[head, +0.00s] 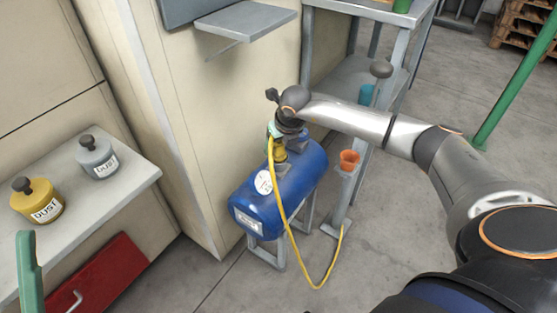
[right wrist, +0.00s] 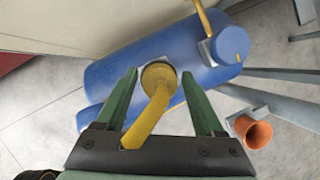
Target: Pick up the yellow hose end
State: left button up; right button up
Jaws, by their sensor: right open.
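The yellow hose (head: 277,195) hangs in front of the blue tank (head: 305,172) and loops down to the floor. Its brass-yellow end (head: 280,151) is at the top of the tank, just below my right gripper (head: 277,132). In the right wrist view, the round hose end (right wrist: 158,75) lies between the two green fingers of my right gripper (right wrist: 162,85), with gaps on both sides. The gripper is open and not closed on it. The hose runs from there toward the palm. A green piece (head: 28,270) at the lower left may be a finger of my left gripper; its opening is not visible.
Yellow (head: 38,199) and grey (head: 97,156) DUST canisters stand on the left shelf. A cream cabinet (head: 215,120) is close behind the tank. A grey bench frame (head: 362,75) is behind the arm.

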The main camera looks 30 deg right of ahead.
jog(key=shift+w+f, duration=0.1)
grip_shut()
dwell(0.6)
